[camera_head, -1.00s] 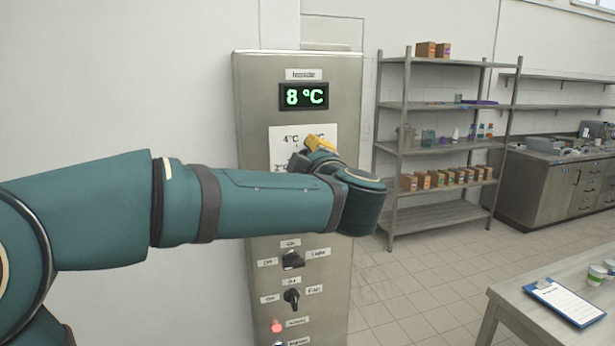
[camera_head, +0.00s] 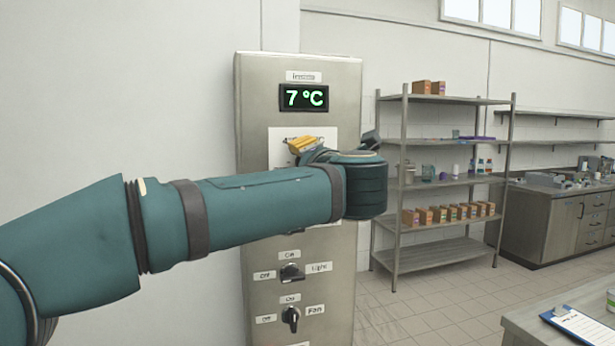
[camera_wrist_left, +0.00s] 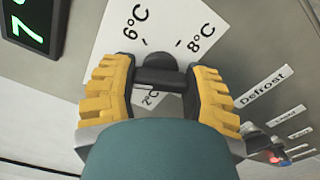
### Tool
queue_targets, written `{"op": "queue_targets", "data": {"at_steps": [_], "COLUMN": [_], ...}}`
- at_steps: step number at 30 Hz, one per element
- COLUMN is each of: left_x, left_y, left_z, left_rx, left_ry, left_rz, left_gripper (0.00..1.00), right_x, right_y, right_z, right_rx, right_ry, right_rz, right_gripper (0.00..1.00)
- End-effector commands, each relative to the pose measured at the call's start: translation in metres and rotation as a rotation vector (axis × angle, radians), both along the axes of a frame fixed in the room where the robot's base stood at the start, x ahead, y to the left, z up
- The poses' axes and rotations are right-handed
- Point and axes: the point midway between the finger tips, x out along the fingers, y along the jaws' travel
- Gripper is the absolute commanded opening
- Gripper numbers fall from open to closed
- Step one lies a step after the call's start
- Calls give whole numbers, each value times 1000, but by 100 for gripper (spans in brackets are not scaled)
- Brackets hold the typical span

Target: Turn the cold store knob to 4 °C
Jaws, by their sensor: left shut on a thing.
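The steel control panel (camera_head: 250,190) stands upright against the wall, and its green display (camera_head: 304,97) reads 7 °C. In the left wrist view, the black cold store knob (camera_wrist_left: 160,78) sits on a white dial plate (camera_wrist_left: 112,38) with 6 °C, 8 °C and 2 °C marks in sight. My left gripper (camera_wrist_left: 158,88) is shut on the knob, with yellow fingers on either side. In the head view my left gripper (camera_head: 304,144) shows in front of the dial plate, and my arm hides the knob and most marks. My right gripper is not in view.
Below the dial are a light switch (camera_head: 291,273) and a fan switch (camera_head: 291,317). A metal shelf rack (camera_head: 440,180) with boxes and bottles stands to the right. A table (camera_head: 535,318) with a clipboard (camera_head: 580,325) is at the lower right.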

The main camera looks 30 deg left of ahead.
Motion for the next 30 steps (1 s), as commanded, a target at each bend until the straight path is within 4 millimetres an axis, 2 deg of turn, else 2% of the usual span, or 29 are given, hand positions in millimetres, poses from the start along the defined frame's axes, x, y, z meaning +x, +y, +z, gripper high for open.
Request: {"op": "queue_targets", "data": {"at_steps": [8,24,25,27,30], "left_x": [0,0,0,0,0], "left_y": [0,0,0,0,0], "left_z": [-2,-1,-1,-1,-1], "left_rx": [-64,-77,-77,-77,-76], "left_ry": [-72,-87,-87,-87,-87], "left_rz": [0,1,1,0,0], "left_gripper": [14,14,63,83,83], "right_x": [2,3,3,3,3], "right_y": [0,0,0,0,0], "right_z": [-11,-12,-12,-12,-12], "right_rx": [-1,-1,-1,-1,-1], "right_ry": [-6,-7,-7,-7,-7], "right_rz": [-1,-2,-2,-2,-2], "right_gripper": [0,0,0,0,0]}}
